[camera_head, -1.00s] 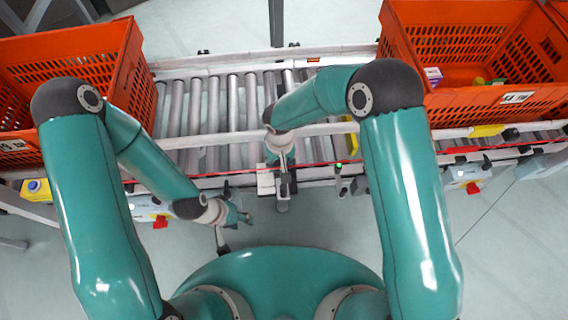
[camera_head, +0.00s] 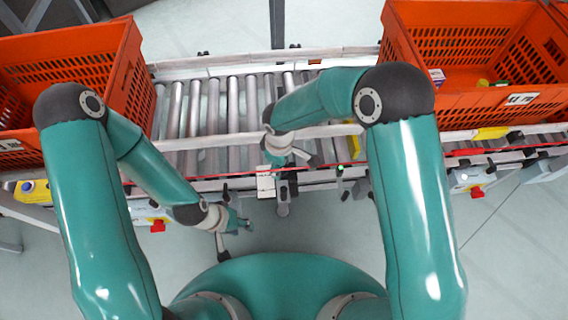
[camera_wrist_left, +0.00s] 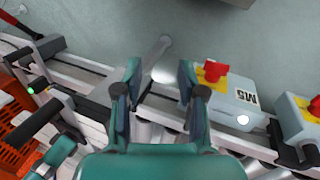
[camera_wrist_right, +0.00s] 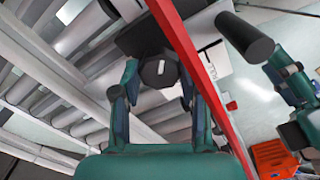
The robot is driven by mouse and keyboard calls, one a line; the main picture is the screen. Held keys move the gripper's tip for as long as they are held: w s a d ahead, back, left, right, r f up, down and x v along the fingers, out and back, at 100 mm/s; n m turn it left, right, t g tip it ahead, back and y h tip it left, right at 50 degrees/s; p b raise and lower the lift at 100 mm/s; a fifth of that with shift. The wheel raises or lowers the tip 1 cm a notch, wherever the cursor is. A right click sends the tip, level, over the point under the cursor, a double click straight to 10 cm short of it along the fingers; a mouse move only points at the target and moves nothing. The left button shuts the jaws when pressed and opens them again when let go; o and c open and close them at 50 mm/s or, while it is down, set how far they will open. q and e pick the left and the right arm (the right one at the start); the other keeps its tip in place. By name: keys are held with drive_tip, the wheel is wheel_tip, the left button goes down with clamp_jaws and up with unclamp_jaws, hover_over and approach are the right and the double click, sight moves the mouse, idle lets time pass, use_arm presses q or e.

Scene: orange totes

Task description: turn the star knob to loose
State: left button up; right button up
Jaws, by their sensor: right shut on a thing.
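The star knob (camera_wrist_right: 158,72) shows in the right wrist view as a dark round knob with a pale mark on its face. It sits at the conveyor's side rail. My right gripper (camera_wrist_right: 158,82) has a finger on each side of it and is shut on it. In the head view my right gripper (camera_head: 279,164) is at the near rail, where the knob is hidden behind the wrist and bracket. My left gripper (camera_head: 234,230) hangs in front of the conveyor, away from the knob. In the left wrist view its fingers (camera_wrist_left: 158,85) are apart and empty.
Orange totes stand on the left (camera_head: 70,75) and right (camera_head: 470,60) of the roller conveyor (camera_head: 215,110). A red strip (camera_wrist_right: 195,70) passes close to my right gripper. Grey boxes with red knobs (camera_wrist_left: 215,72) line the near side, close to my left gripper.

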drive_tip(key=n, duration=0.4)
drive_tip(key=shift+d+n+p, duration=0.25)
drive_tip(key=shift+n+p, duration=0.05)
drive_tip(key=shift+p, duration=0.05)
drive_tip(key=shift+w+n+p, duration=0.1)
drive_tip(key=shift+n+p, duration=0.2)
drive_tip(key=shift+n, duration=1.2)
drive_tip(key=shift+r, duration=0.1)
drive_tip(key=o, duration=1.1)
drive_tip(key=shift+o, duration=0.2)
drive_tip(key=shift+a, duration=0.1)
drive_tip(key=shift+r, duration=0.1)
wheel_tip(320, 180, up, 12)
drive_tip(key=shift+f, duration=0.2)
